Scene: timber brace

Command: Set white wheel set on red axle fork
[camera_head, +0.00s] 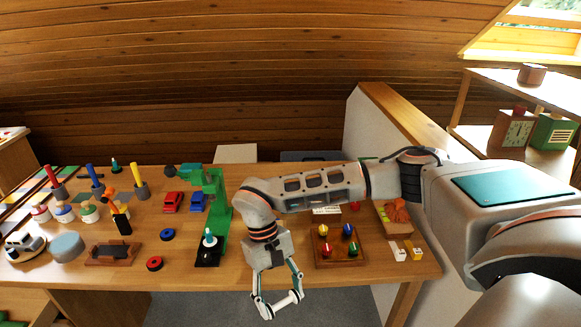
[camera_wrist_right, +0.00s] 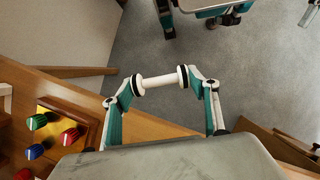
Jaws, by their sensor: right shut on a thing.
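The white wheel set (camera_head: 281,304), a white axle with a wheel at each end, is held in my right gripper (camera_head: 279,300) in front of the table's front edge, over the floor. In the right wrist view the wheel set (camera_wrist_right: 160,81) spans crosswise between the fingertips of my right gripper (camera_wrist_right: 160,82), with dark rims at its wheels. My left gripper is not in view.
A green stand (camera_head: 216,205) rises left of my right arm. A brown tray (camera_head: 318,262) with coloured knobs sits to the right. A red ring (camera_head: 154,264), a blue ring (camera_head: 167,235) and a dark brown tray (camera_head: 97,261) lie left. Bare wood shows near the front edge.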

